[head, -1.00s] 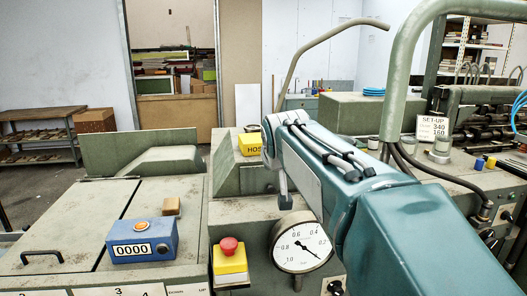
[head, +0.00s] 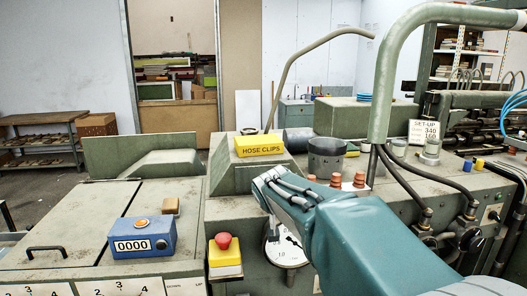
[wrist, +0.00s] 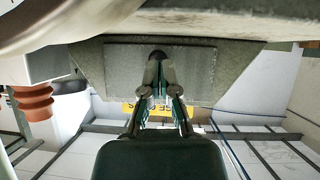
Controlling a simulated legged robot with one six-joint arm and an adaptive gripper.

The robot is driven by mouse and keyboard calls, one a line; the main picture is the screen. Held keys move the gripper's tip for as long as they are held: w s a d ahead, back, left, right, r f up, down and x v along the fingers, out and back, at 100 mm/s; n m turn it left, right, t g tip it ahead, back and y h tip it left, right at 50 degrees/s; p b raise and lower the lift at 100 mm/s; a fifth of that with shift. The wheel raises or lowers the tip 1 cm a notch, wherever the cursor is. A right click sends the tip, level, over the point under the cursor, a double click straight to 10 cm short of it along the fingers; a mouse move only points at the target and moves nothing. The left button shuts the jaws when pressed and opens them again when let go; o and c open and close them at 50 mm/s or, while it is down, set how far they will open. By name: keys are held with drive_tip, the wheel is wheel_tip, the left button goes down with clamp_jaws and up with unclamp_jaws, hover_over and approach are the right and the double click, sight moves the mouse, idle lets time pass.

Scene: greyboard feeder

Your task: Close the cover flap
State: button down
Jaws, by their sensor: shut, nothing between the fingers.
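My gripper (wrist: 159,68) is in the middle of the wrist view, its fingers together and empty. In the head view my arm hides it. A flat grey metal plate (wrist: 200,72) lies behind the fingertips on the underside of a larger grey body; it may be the cover flap, but I cannot tell. I cannot tell whether the fingertips touch it. In the head view a grey-green sloped housing (head: 222,168) stands just beyond the end of my arm. A separate upright grey-green panel (head: 108,152) stands at the back of the left machine.
A yellow hose-clips box (head: 259,145) sits on the housing. A pressure gauge (head: 286,252) is partly behind my arm. Orange-capped fittings (head: 336,180) and a curved pipe (head: 383,90) stand to the right. A blue counter (head: 140,240) and red stop button (head: 223,242) are at left.

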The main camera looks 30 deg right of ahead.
drive_tip(key=shift+w+d+f, duration=0.2)
drive_tip(key=shift+w+f, duration=0.5)
drive_tip(key=shift+f, duration=0.3)
drive_tip(key=shift+w, duration=0.1)
drive_tip(key=v, duration=1.2)
drive_tip(key=s+a+f+n+g+y, duration=0.1)
drive_tip(key=s+a+f, duration=0.4)
drive_tip(key=s, duration=0.5)
drive_tip(key=s+a+f+n+g+y, duration=0.2)
drive_tip(key=s+a+f+g+y, duration=0.1)
drive_tip(key=s+f, duration=0.6)
drive_tip(key=s+a+g, duration=0.1)
drive_tip(key=a, duration=0.1)
drive_tip(key=shift+s+a, duration=0.3)
drive_tip(key=shift+s, duration=0.05)
drive_tip(key=shift+f, duration=0.1)
